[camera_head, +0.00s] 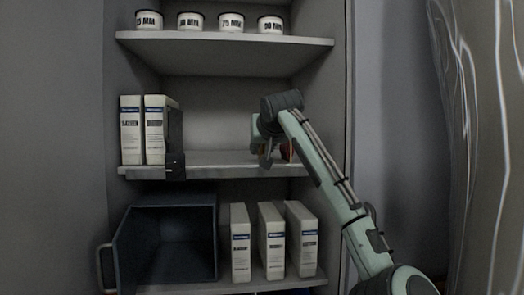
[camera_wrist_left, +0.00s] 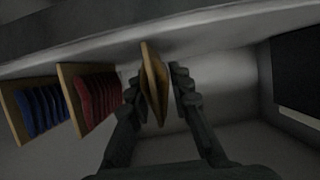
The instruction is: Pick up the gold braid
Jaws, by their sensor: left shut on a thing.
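The gold braid (camera_wrist_left: 153,82) is a tan-gold piece seen nearly edge-on between the two fingers of my left gripper (camera_wrist_left: 155,90) in the left wrist view. The left gripper is shut on it. In the head view my left gripper (camera_head: 266,152) is at the right end of the middle shelf, and its wrist and fingers hide the gold braid there. Whether the braid touches the shelf is not clear. My right gripper is not in view.
A red braid (camera_wrist_left: 97,98) and a blue braid (camera_wrist_left: 38,108) on wooden backings stand beside the gold one. White boxes (camera_head: 155,130) stand at the middle shelf's left. Tins (camera_head: 231,22) line the top shelf (camera_head: 220,42). A dark open bin (camera_head: 172,240) and more boxes (camera_head: 271,240) are below.

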